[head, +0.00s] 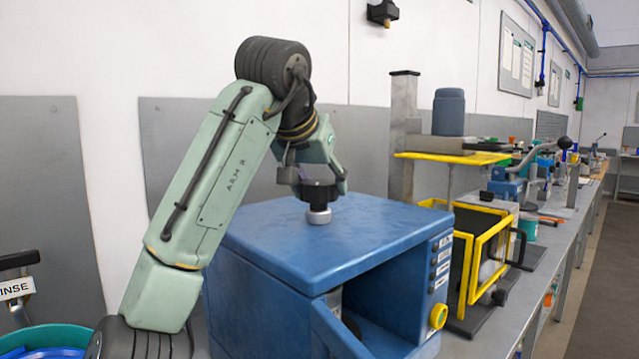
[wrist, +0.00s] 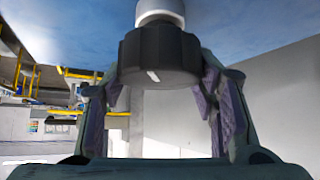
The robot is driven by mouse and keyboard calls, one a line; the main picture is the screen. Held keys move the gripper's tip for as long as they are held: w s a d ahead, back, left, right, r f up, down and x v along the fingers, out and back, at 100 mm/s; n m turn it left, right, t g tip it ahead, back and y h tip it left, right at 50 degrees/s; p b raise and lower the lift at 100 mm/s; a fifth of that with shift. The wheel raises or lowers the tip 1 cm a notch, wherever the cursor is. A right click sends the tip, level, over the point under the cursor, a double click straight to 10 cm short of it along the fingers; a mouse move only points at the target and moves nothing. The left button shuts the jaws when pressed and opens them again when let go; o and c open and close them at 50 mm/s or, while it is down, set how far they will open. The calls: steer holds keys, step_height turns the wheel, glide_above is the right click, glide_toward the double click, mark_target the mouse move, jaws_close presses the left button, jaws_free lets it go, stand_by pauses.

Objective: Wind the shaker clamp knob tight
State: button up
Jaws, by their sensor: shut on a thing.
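The shaker clamp knob (head: 317,190) is black and sits on a pale metal collar (head: 318,215) on top of the blue shaker cabinet (head: 290,247). My gripper (head: 318,184) reaches down to the knob from above. In the wrist view the black ribbed knob (wrist: 160,57), with a white mark on its face, is between the two fingers of my gripper (wrist: 163,90). The gripper is shut on it. The pale collar shows beyond the knob. How far the knob is wound cannot be told.
A yellow-framed guard (head: 482,262) and a stand with a yellow plate (head: 452,158) and dark blue container (head: 448,112) are right of the cabinet. The bench (head: 560,240) runs on with more equipment. A green tub (head: 45,340) is at lower left.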

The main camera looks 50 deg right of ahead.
steer(key=n+t+y, duration=0.1)
steer(key=n, duration=0.1)
steer(key=n+t+y, duration=0.1)
steer(key=n+t, duration=0.1)
steer(key=n, duration=0.1)
steer(key=shift+a+r+y, duration=0.1)
steer(key=shift+r+y, duration=0.05)
steer(key=shift+y, duration=0.15)
steer(key=shift+w+n+t+y, duration=0.1)
steer(key=shift+n+t+y, duration=0.55)
steer(key=shift+n, duration=0.6)
steer(key=shift+n+t+y, duration=0.45)
steer(key=shift+n+y, duration=0.4)
steer(key=shift+n, duration=0.4)
steer(key=o, duration=1.2)
steer(key=shift+f, duration=0.2)
